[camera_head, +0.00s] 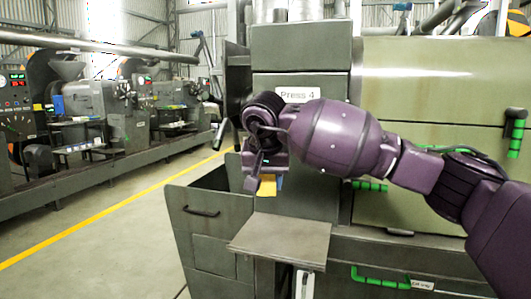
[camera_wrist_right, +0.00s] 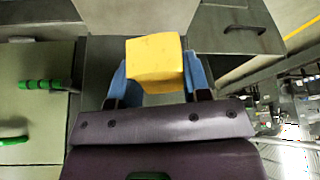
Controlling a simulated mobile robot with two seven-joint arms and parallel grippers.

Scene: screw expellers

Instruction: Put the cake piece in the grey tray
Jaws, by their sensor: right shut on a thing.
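The cake piece is a yellow block (camera_wrist_right: 155,60), seen between the two blue fingers of my right gripper (camera_wrist_right: 157,78) in the wrist view. In the head view my right gripper (camera_head: 265,180) is shut on the cake piece (camera_head: 266,189), of which only a small yellow part shows; the wrist hides the rest. It is held above a flat grey plate (camera_head: 283,245) that juts from the press. I cannot tell whether this plate is the grey tray. My left gripper is in neither view.
A grey open-topped bin (camera_head: 202,213) with a handle stands left of the plate. The press labelled Press 4 (camera_head: 297,94) rises behind my arm, with green handles (camera_head: 380,279) at right. Other machines (camera_head: 95,110) line the far left, beyond a clear floor with a yellow line.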

